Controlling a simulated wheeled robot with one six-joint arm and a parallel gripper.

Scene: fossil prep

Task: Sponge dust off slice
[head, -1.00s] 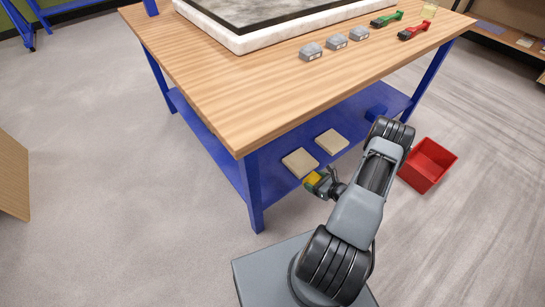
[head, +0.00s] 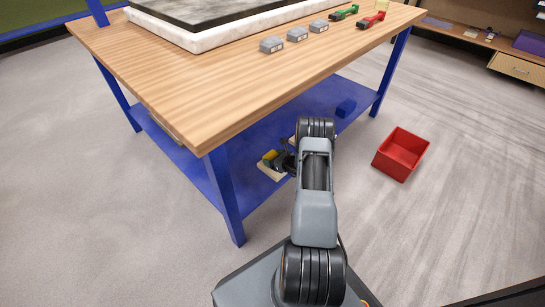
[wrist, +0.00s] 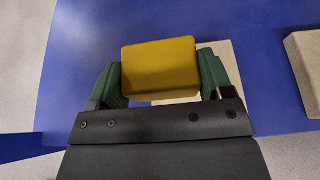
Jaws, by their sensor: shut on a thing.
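My gripper (wrist: 161,82) is shut on a yellow sponge (wrist: 160,66), with a green finger on each side of it in the wrist view. In the head view the sponge (head: 269,156) shows small at the end of my arm, in front of the table's blue lower shelf. A dark slab, likely the slice (head: 200,8), lies in a white-edged bed (head: 215,38) on the wooden tabletop. The top of the slab is cut off by the frame, and I cannot make out dust on it.
Several grey blocks (head: 297,34) and clamp-like tools, one green (head: 344,12) and one red (head: 372,20), lie on the tabletop (head: 180,80). Beige blocks (wrist: 306,70) lie on the blue shelf (wrist: 90,35). A red bin (head: 401,154) stands on the floor right. Floor to the left is clear.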

